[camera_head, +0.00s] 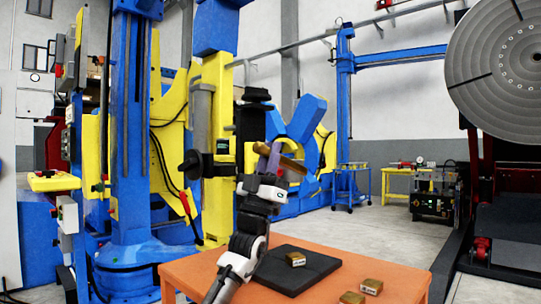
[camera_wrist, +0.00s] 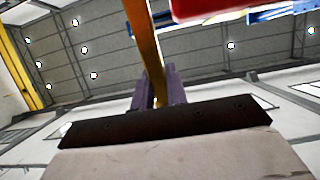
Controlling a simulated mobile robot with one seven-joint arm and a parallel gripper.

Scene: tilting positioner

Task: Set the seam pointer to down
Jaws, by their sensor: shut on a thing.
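My gripper (camera_head: 272,160) is raised above the orange table, in front of the blue and yellow machine. In the wrist view its purple fingers (camera_wrist: 160,92) are shut on a long brass-coloured bar (camera_wrist: 143,38). The bar runs up out of the top of the wrist view. In the head view a brownish bar (camera_head: 292,164) shows at the fingers, close to level and tilted a little. It seems to be the seam pointer, but no marking tells this. Its pivot and any "down" mark cannot be made out.
The orange table (camera_head: 390,276) bears a black mat (camera_head: 268,272) with one small brass-coloured block (camera_head: 295,259) on it. Two more blocks (camera_head: 371,286) lie at the front right. A red part (camera_wrist: 205,8) shows above the fingers. A large grey disc (camera_head: 500,75) stands at right.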

